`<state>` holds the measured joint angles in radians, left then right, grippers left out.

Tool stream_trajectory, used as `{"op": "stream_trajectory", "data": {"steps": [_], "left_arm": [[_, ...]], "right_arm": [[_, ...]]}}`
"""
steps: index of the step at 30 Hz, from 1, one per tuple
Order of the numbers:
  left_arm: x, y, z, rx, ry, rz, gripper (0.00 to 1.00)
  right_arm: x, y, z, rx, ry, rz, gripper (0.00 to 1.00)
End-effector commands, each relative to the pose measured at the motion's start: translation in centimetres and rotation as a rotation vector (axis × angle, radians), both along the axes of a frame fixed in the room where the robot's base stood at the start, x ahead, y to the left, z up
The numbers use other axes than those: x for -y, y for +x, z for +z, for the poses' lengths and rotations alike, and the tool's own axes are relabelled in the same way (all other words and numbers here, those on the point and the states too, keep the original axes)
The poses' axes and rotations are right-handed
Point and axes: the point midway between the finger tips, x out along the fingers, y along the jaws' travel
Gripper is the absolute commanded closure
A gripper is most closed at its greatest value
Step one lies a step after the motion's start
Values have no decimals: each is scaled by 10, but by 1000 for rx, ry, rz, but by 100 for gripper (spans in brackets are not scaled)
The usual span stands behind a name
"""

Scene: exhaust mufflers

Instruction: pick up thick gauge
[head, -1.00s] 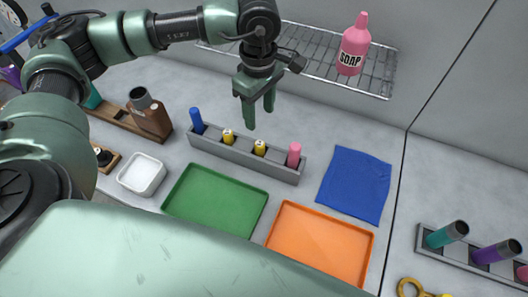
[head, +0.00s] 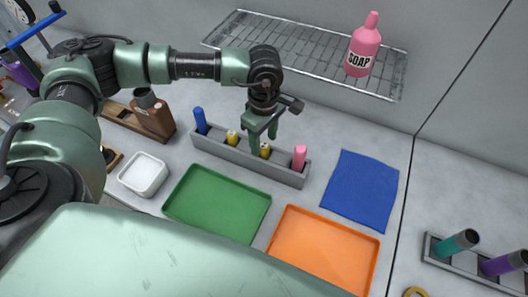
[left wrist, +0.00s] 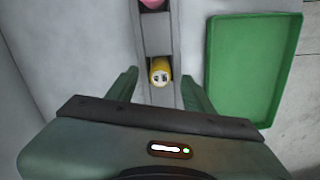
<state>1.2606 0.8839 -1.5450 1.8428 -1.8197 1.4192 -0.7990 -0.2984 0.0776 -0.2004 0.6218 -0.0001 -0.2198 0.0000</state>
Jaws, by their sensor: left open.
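A grey rack (head: 225,156) holds a blue gauge (head: 200,121), two short yellow gauges (head: 232,137) (head: 265,149) and a pink gauge (head: 299,158). I cannot tell by sight which one is called the thick gauge. My left gripper (head: 263,138) points down, open and empty, just above the right yellow gauge. In the left wrist view, that yellow gauge (left wrist: 161,72) stands in its slot between my two open fingers (left wrist: 157,78), with a face of dark marks on top. The pink gauge (left wrist: 152,4) shows at the top edge. My right gripper is not in view.
A green tray (head: 218,202) and an orange tray (head: 325,249) lie in front of the rack. A blue cloth (head: 361,190) lies to its right. A wire shelf (head: 310,48) with a pink soap bottle (head: 363,50) is behind. A white dish (head: 144,176) sits left.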

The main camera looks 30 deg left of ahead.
Motion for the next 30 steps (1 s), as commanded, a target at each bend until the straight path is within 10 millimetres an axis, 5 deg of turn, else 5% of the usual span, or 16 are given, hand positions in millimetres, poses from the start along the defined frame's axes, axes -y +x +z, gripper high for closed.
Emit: {"op": "stream_trajectory", "data": {"steps": [11, 16, 17, 30], "left_arm": [[0, 0, -13, 1, -1, -1, 51], [0, 0, -13, 1, -1, -1, 98], [0, 0, -13, 1, -1, -1, 100], [0, 1, -6, 2, -1, 0, 100]], "right_arm": [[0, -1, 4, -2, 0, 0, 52], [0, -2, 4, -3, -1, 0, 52], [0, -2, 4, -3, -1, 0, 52], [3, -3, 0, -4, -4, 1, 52]]}}
